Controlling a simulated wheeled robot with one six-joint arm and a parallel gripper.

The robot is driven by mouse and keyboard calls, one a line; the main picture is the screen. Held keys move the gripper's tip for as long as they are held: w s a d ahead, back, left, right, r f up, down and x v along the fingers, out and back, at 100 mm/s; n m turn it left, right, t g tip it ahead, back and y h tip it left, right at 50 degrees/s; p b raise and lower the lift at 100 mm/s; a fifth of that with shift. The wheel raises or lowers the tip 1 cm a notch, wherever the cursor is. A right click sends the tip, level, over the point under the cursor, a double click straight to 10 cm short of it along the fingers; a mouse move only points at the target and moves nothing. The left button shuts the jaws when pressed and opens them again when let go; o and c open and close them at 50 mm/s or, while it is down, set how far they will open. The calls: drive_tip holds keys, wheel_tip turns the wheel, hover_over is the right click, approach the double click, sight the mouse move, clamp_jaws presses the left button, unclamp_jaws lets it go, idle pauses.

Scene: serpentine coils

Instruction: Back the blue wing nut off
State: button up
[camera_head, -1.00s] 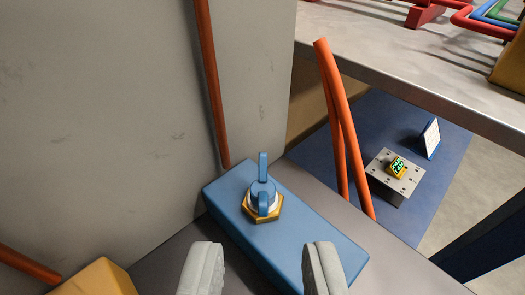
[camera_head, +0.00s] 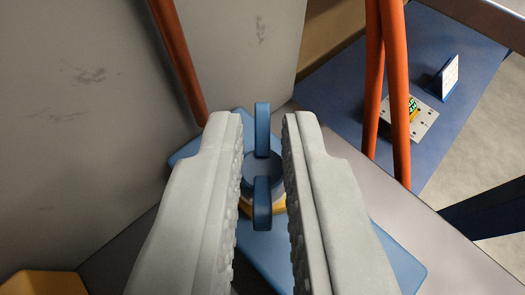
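The blue wing nut (camera_head: 262,190) stands upright with its two wings in line, one behind the other. It sits over a brass-coloured hex collar (camera_head: 279,203) on a blue block (camera_head: 385,258). My gripper (camera_head: 264,120) is open, with one grey ribbed finger on each side of the wing nut. A gap shows between the wings and each finger, so I see no contact. The fingers hide much of the block and part of the collar.
An orange rod (camera_head: 178,60) rises behind left, near a grey wall (camera_head: 70,120). Orange tubes (camera_head: 398,100) stand at right. A yellow block (camera_head: 40,284) is at lower left. Beyond lie a metal plate with a green-lit device (camera_head: 414,110) and a white card (camera_head: 451,76).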

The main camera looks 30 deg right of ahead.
clamp_jaws()
drive_tip(key=shift+d+y, duration=0.1)
drive_tip(key=shift+y, duration=0.2)
drive_tip(key=n+y, duration=0.2)
drive_tip(key=shift+s+d+f+n+t+y, duration=0.1)
drive_tip(key=shift+d+f+n+t+y, duration=0.1)
drive_tip(key=shift+n+t+y, duration=0.15)
drive_tip(key=shift+d+n+t+y, duration=0.1)
drive_tip(key=shift+n+t+y, duration=0.15)
drive_tip(key=shift+n+y, duration=1.5)
drive_tip(key=shift+y, duration=0.2)
drive_tip(key=shift+f, duration=0.1)
drive_tip(key=o, duration=0.5)
unclamp_jaws()
drive_tip(key=shift+r, duration=0.2)
